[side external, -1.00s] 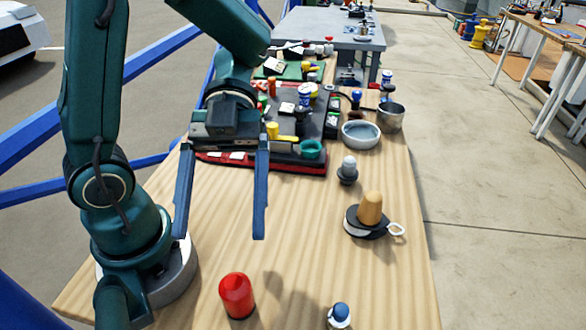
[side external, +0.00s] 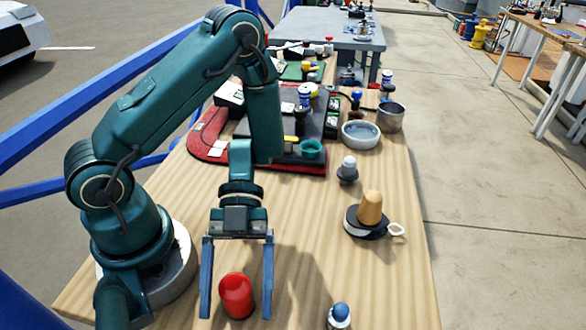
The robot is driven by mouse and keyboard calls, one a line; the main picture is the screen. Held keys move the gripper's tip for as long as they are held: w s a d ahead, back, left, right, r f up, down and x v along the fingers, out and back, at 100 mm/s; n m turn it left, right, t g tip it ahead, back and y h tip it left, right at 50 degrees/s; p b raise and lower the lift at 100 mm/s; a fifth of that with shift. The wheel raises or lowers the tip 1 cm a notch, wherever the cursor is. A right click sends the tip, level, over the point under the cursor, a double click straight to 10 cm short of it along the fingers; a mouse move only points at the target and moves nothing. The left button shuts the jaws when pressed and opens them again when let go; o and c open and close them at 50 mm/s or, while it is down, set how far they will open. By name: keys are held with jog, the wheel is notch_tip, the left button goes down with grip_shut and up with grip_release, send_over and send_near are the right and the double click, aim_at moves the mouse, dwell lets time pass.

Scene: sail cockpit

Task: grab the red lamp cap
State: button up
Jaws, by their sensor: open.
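The red lamp cap (side external: 237,296) is a glossy red cylinder with a rounded top. It is on the wooden table (side external: 310,225) near the front, to the right of my arm's base. My gripper (side external: 237,315) is open, its two blue fingers pointing down. In this view one finger shows to the left of the cap and the other to its right, with gaps on both sides. I cannot tell the exact depth or height of the fingertips relative to the cap.
A blue-topped knob (side external: 340,314) stands right of the gripper. Farther back are a tan cone on a dark base (side external: 369,210), a white-topped knob (side external: 348,168), a grey bowl (side external: 361,134) and a metal cup (side external: 390,117). A red-edged dark board (side external: 208,146) holds several parts.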

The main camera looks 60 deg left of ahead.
jog(key=shift+x, duration=1.35)
jog(key=c, duration=1.4)
grip_shut()
jog(key=shift+r, duration=0.25)
